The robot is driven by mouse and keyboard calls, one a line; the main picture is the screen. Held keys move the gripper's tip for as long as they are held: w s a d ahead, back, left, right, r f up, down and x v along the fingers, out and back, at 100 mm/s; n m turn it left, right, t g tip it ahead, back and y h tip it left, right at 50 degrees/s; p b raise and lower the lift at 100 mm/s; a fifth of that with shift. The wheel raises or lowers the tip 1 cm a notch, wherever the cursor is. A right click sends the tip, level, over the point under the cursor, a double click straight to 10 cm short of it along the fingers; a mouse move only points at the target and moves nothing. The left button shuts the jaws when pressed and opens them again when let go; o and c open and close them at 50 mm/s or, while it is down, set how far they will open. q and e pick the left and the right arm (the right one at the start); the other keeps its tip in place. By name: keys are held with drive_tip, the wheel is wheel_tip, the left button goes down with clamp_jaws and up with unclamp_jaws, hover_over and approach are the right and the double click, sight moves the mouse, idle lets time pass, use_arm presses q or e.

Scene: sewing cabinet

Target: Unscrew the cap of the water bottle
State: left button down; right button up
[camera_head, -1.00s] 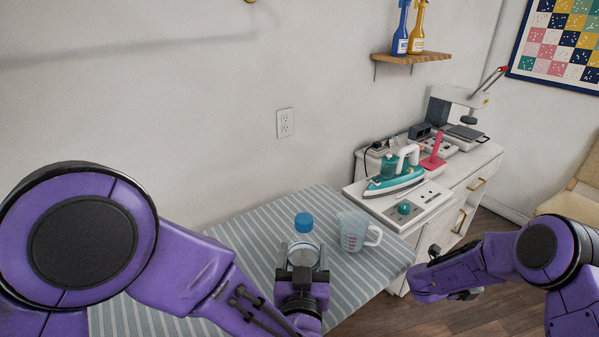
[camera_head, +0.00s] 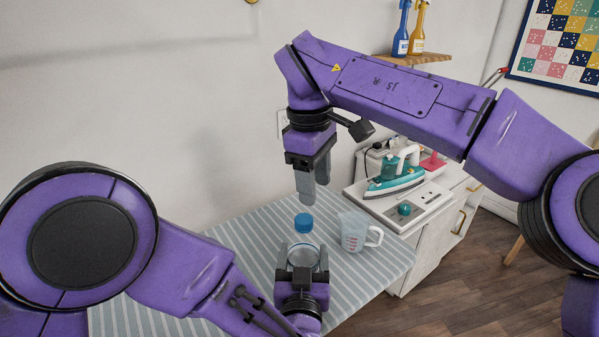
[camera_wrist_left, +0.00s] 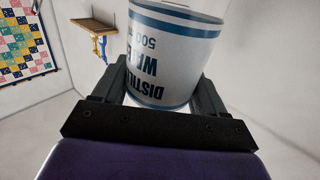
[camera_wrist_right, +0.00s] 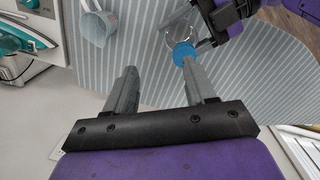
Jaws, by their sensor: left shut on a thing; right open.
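The clear water bottle (camera_head: 304,241) stands upright on the striped ironing surface, with its blue cap (camera_head: 304,223) on top. In the left wrist view its label (camera_wrist_left: 170,55) reads as distilled water. My left gripper (camera_head: 302,268) is shut on the bottle's body, low down. My right gripper (camera_head: 309,195) points down above the cap, apart from it, with its fingers spread and empty. In the right wrist view the cap (camera_wrist_right: 184,52) shows beyond the right-hand finger, and my right gripper (camera_wrist_right: 163,85) has nothing between its fingers.
A measuring cup (camera_head: 355,232) stands on the striped surface (camera_head: 240,240) close to the right of the bottle. A teal iron (camera_head: 395,178) sits on a white cabinet (camera_head: 432,245) to the right. The striped surface left of the bottle is clear.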

sight(300, 218)
drive_tip(key=shift+m+y, duration=0.4)
drive_tip(key=shift+y, duration=0.1)
drive_tip(key=shift+s+a+r, duration=1.05)
drive_tip(key=shift+a+r, duration=0.15)
drive_tip(key=shift+r, duration=0.05)
drive_tip(key=shift+s+a+f, duration=0.1)
drive_tip(key=shift+s+a, duration=0.05)
wheel_tip(300, 218, down, 8)
drive_tip(key=shift+r, duration=0.2)
